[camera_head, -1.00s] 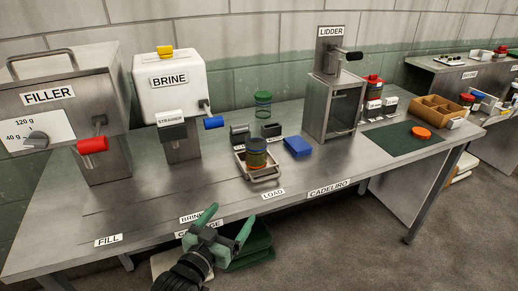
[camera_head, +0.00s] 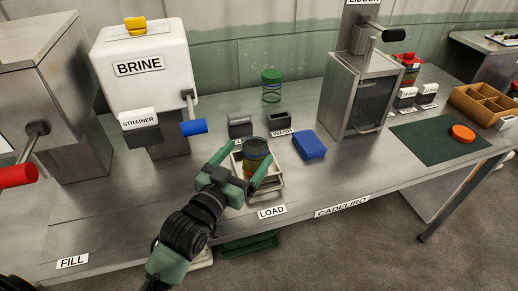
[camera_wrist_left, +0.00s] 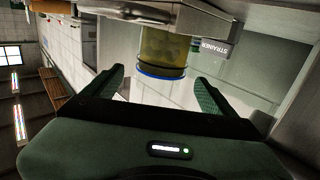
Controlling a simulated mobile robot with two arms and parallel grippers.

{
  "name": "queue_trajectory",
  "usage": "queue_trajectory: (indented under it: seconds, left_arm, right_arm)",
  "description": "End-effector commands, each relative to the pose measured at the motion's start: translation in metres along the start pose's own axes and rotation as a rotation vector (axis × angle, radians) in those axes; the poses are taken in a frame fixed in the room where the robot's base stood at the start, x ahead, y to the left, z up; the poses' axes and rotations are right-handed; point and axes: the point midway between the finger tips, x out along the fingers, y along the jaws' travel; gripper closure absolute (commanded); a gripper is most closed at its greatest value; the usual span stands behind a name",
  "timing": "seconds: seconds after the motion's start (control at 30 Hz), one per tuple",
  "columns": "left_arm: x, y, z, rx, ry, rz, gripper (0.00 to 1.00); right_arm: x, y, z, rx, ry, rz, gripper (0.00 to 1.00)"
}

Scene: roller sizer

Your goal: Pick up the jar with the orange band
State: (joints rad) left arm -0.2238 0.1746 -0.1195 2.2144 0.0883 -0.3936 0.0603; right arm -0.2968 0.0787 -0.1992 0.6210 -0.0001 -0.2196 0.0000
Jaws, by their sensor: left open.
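My right gripper is not in view.
A green-lidded jar (camera_head: 271,87) stands behind. A blue block (camera_head: 309,145) lies right of the tray. The BRINE tank (camera_head: 142,65) is left and the lidder (camera_head: 361,95) right. An orange disc (camera_head: 462,133) lies on a green mat (camera_head: 425,143).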

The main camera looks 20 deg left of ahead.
Motion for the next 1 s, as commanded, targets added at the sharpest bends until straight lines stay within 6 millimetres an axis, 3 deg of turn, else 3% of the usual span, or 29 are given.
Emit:
queue_trajectory:
  seconds: [0.6,0.9,1.0]
  left_arm:
    - [0.073,0.0,-0.009,-0.001,-0.002,0.0,0.13]
    - [0.077,0.0,-0.007,0.0,-0.001,0.0,0.13]
    - [0.077,0.0,-0.007,0.0,-0.001,0.0,0.41]
  right_arm:
    - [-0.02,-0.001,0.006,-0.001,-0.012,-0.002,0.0]
    - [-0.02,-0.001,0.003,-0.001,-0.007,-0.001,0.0]
    - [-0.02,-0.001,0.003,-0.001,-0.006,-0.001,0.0]
